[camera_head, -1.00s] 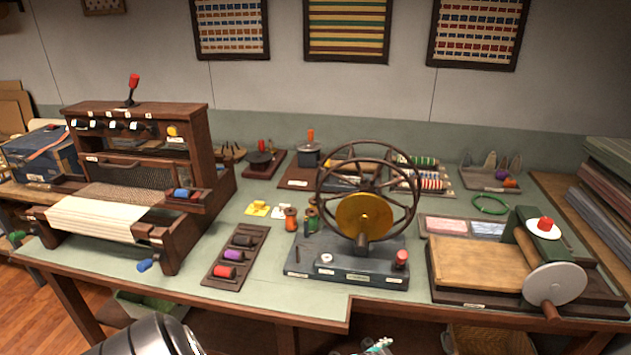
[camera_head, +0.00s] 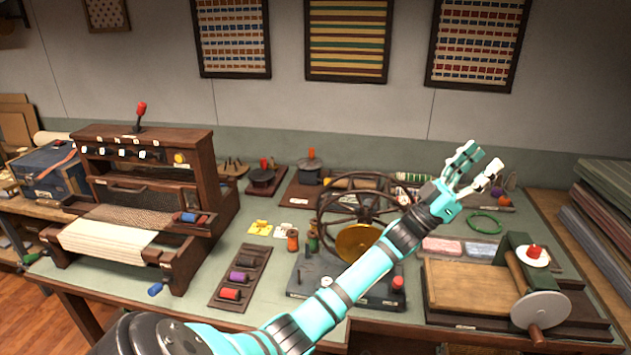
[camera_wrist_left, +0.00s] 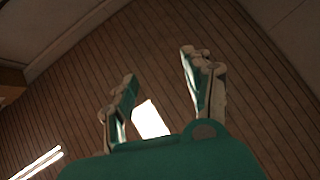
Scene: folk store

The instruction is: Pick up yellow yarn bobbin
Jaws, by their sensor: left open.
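I cannot clearly pick out a yellow yarn bobbin. A yellow-orange piece (camera_head: 345,183) lies behind the spinning wheel, partly hidden by it and too small to identify. The dark bobbin tray (camera_head: 258,258) holds dark, purple and red bobbins. My left gripper (camera_head: 481,170) is open and empty, raised over the back right of the table with its fingers pointing up and right. In the left wrist view its two fingers (camera_wrist_left: 160,100) stand apart against a slatted ceiling. My right gripper is not in view.
A wooden loom (camera_head: 140,190) stands at the left. The spinning wheel (camera_head: 335,215) is in the middle, partly behind my left arm. A board with a crank disc (camera_head: 541,310) is at the right. An orange spool (camera_head: 293,241) stands near the wheel. Open tabletop lies around the bobbin tray.

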